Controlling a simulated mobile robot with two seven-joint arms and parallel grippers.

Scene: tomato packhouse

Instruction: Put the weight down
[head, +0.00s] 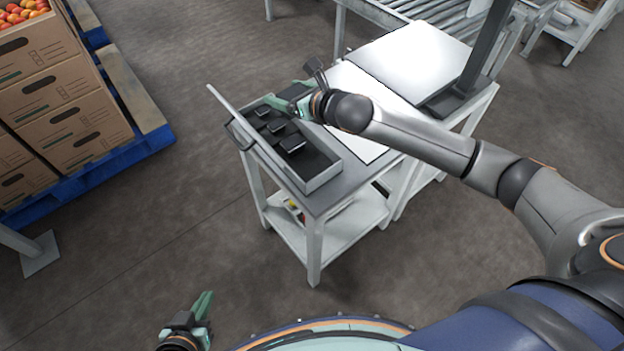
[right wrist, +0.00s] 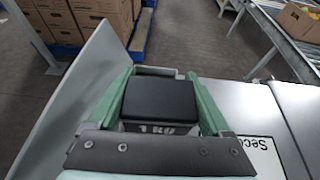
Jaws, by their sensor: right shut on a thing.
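My right gripper (head: 290,103) is over the far end of the open weight case (head: 326,177). In the right wrist view its green fingers (right wrist: 160,103) are shut on a black, square-topped weight (right wrist: 158,98) with pale marks on its front face. Whether the weight touches the case floor is hidden. Several other black weights (head: 291,143) sit in the dark lining of the case. The case's raised lid (head: 240,122) stands along its left side; it also shows in the right wrist view (right wrist: 72,95). My left gripper (head: 203,308) is low at the bottom, away from the table; its jaw opening is unclear.
The case stands on a grey table (head: 345,190) with a lower shelf (head: 345,235). A white printed sheet (head: 350,143) lies beside it, near a large pale plate (head: 410,60) and a dark post (head: 487,50). Cartons (head: 75,120) on a blue pallet stand left, across open floor.

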